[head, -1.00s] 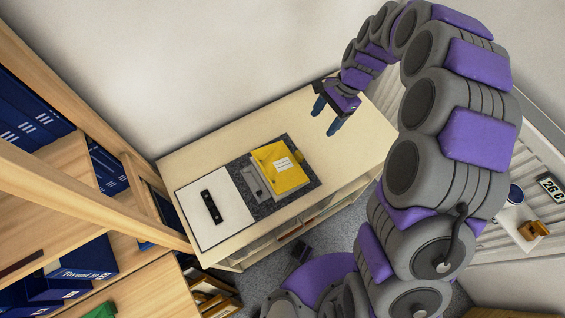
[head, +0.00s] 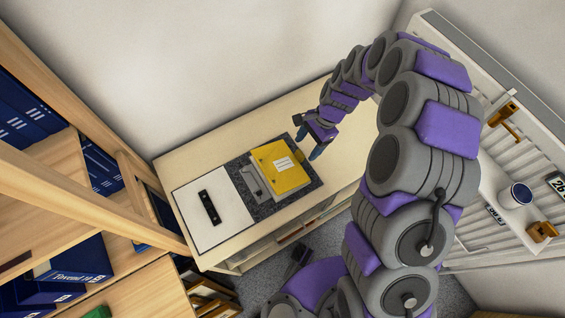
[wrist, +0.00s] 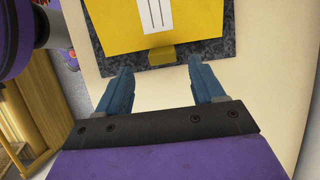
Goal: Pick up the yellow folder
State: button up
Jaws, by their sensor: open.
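The yellow folder (head: 281,169) lies flat on a dark speckled mat (head: 243,189) on the cabinet top. It has a white lined label and a small tab on its right edge. In the wrist view the yellow folder (wrist: 125,22) is at the top, with the tab (wrist: 161,56) pointing toward my gripper. My gripper (head: 309,146) is just right of the folder's upper right corner, apart from it. In the wrist view my open gripper (wrist: 165,84) has two blue fingers spread apart with nothing between them, lined up roughly with the tab.
A grey object (head: 254,184) lies by the folder's left edge. A white board (head: 231,223) with a black bar (head: 209,207) is further left. Wooden shelves with blue binders (head: 30,115) stand left. The cabinet's right end (head: 345,150) is bare. A mug (head: 519,195) stands at right.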

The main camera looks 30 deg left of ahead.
aim_at(302, 153)
jog(key=x, duration=0.2)
jog(key=b+x, duration=0.1)
jog(key=x, duration=0.1)
jog(key=shift+w+a+f, duration=0.1)
jog(key=shift+a+f, duration=0.1)
jog(key=shift+f, duration=0.2)
jog(key=shift+d, duration=0.1)
jog(key=c, duration=1.2)
jog(key=shift+r, duration=0.1)
jog(key=shift+c, duration=0.2)
jog(key=shift+r, duration=0.55)
notch_tip(302, 153, up, 3)
jog(key=shift+f+p, duration=0.25)
jog(key=shift+p, duration=0.3)
jog(key=s+d+p, duration=0.1)
jog(key=d, duration=0.4)
jog(key=s+d+r, duration=0.1)
jog(key=d, duration=0.4)
jog(key=s+d+p, duration=0.1)
jog(key=d, duration=0.4)
jog(key=shift+r+p, duration=0.2)
jog(key=shift+p, duration=0.1)
jog(key=shift+d, duration=0.1)
